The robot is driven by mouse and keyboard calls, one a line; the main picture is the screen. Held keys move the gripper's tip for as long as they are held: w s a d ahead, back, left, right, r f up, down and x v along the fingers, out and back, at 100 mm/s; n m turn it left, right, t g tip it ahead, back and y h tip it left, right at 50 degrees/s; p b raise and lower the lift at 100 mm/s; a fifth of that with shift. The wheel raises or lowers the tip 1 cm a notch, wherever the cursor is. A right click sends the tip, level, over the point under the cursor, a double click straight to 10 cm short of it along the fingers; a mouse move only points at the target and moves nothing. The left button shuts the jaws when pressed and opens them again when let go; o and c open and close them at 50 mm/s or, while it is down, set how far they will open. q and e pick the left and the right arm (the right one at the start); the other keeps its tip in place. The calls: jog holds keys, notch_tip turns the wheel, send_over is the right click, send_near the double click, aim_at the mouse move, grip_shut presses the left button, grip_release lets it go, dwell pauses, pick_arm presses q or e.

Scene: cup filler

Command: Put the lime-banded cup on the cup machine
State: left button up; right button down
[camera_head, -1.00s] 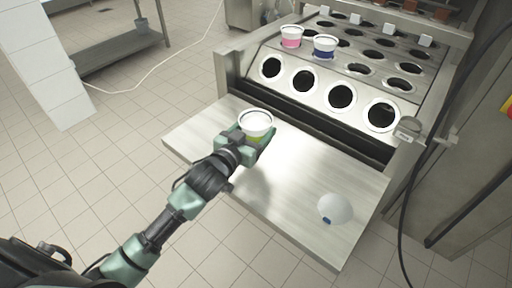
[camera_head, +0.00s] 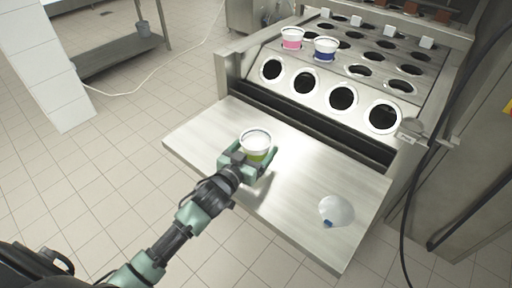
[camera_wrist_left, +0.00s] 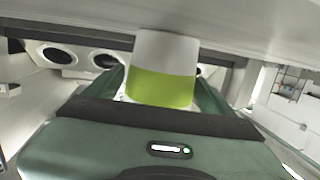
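The lime-banded cup (camera_head: 256,146) is white with a lime band low on its side. It is upright or nearly so, above the flat metal shelf (camera_head: 205,138) at the machine's front. My left gripper (camera_head: 256,162) is around it, with a finger on each side, and looks shut on it. In the left wrist view the cup (camera_wrist_left: 163,75) stands between the fingers, its lime band just above the gripper body. The cup machine (camera_head: 445,62) has rows of round holes. A pink-banded cup (camera_head: 292,38) and a blue-banded cup (camera_head: 325,48) stand in it. My right gripper is out of view.
Empty holes (camera_head: 342,98) line the machine's sloped front. A dark hose (camera_head: 411,200) hangs at the right.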

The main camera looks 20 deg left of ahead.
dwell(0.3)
pick_arm(q)
jog(key=v, duration=1.2)
jog(key=shift+r, duration=0.1)
